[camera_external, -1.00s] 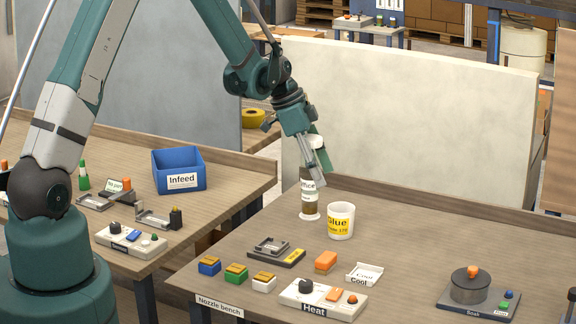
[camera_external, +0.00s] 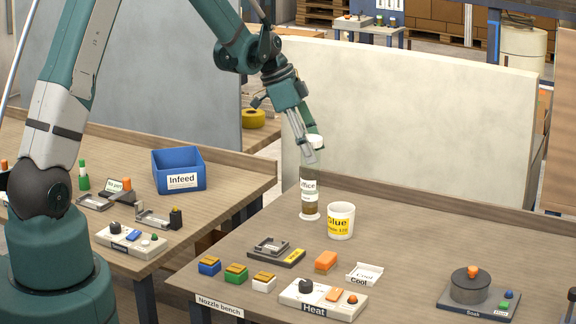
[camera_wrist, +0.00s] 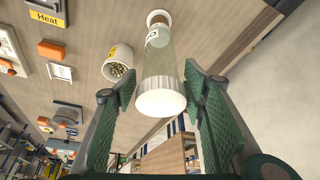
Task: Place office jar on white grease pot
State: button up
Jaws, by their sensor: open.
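The office jar (camera_external: 308,187) is a tall clear cylinder with a white top, an "ffice" label and brown contents low down. It stands upright on the bench, left of the white pot labelled "Glue" (camera_external: 341,222). A white round piece (camera_external: 309,216) shows at its foot; I cannot tell whether it is separate. My gripper (camera_external: 311,152) is open at the jar's top. In the wrist view, the jar's white top (camera_wrist: 160,103) lies between the spread green fingers, with gaps both sides. The pot (camera_wrist: 118,66) stands apart, with small pieces inside. No label reading "grease" is visible.
In front are colored blocks (camera_external: 236,273), an orange block (camera_external: 326,261), a "Cool" tray (camera_external: 364,275) and the Heat panel (camera_external: 323,299). A round-topped Soak unit (camera_external: 470,286) is at right. A blue Infeed bin (camera_external: 179,171) stands on the left bench.

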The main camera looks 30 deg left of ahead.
jog(key=shift+v, duration=2.7)
jog(key=s+a+r+n+t+y, duration=0.1)
jog(key=s+a+r+n, duration=0.25)
jog(key=s+r, duration=0.45)
jog(key=s+a+r+n+t+y, duration=0.1)
jog(key=s+a+r+n, duration=0.25)
jog(key=s+r, duration=0.45)
jog(key=s+a+n+t+y, duration=0.1)
jog(key=s+a+n, duration=0.2)
jog(key=s, duration=0.8)
jog(key=s+a+n+t+y, duration=0.1)
jog(key=s+a, duration=0.4)
jog(key=s, duration=0.6)
jog(key=shift+s+f+n+t, duration=0.25)
jog(key=shift+n+t, duration=0.35)
jog(key=shift+n, duration=0.7)
